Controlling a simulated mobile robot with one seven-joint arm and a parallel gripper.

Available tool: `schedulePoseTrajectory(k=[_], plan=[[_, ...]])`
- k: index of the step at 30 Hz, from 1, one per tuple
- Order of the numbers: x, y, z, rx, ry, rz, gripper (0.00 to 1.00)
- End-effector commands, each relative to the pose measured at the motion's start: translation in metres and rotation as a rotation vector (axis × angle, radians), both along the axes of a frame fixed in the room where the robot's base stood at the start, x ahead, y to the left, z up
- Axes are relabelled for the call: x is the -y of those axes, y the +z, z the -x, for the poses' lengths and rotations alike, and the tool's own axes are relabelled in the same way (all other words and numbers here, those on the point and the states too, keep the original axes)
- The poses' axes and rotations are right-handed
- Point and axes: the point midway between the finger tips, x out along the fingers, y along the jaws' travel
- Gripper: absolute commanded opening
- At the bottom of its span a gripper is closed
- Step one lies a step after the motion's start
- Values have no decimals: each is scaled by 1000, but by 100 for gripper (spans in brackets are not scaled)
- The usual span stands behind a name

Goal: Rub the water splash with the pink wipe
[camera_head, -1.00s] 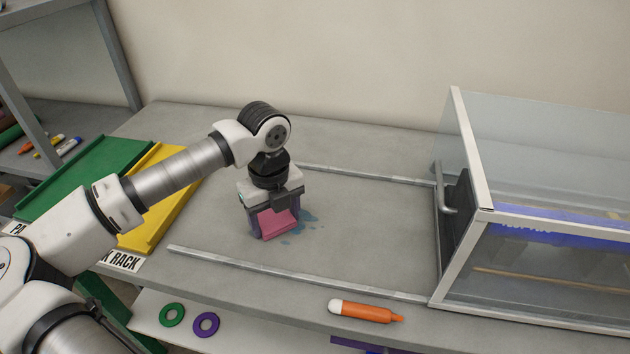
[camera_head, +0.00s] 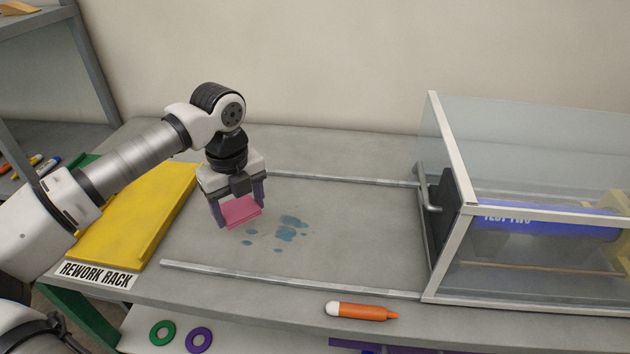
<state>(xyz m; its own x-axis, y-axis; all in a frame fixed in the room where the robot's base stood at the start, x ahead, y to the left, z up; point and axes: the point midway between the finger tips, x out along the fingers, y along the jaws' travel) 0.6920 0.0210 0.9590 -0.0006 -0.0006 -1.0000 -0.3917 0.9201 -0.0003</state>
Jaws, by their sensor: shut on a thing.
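The pink wipe (camera_head: 240,211) is between the fingers of my gripper (camera_head: 238,208), which is shut on it. The blue water splash (camera_head: 288,230) lies on the grey bench as a larger patch with several small drops around it. My gripper and the wipe are to the left of the main patch, close to the small drops. Whether the wipe touches the bench surface, I cannot tell.
Two metal rails (camera_head: 290,279) run along the bench on either side of the splash. A clear-walled box (camera_head: 530,140) with a handled black plate stands at right. An orange bottle (camera_head: 362,312) lies near the front edge. A yellow rack (camera_head: 130,220) is at left.

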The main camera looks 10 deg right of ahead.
Motion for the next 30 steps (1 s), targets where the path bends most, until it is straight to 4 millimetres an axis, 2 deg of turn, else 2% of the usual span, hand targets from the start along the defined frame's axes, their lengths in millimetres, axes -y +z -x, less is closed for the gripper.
schedulePoseTrajectory(k=[6, 12, 30], plan=[[0, 22, -5, 1, -5, 0, 42], [1, 32, -8, 0, -8, 0, 42], [1, 33, -8, 0, -9, 1, 42]])
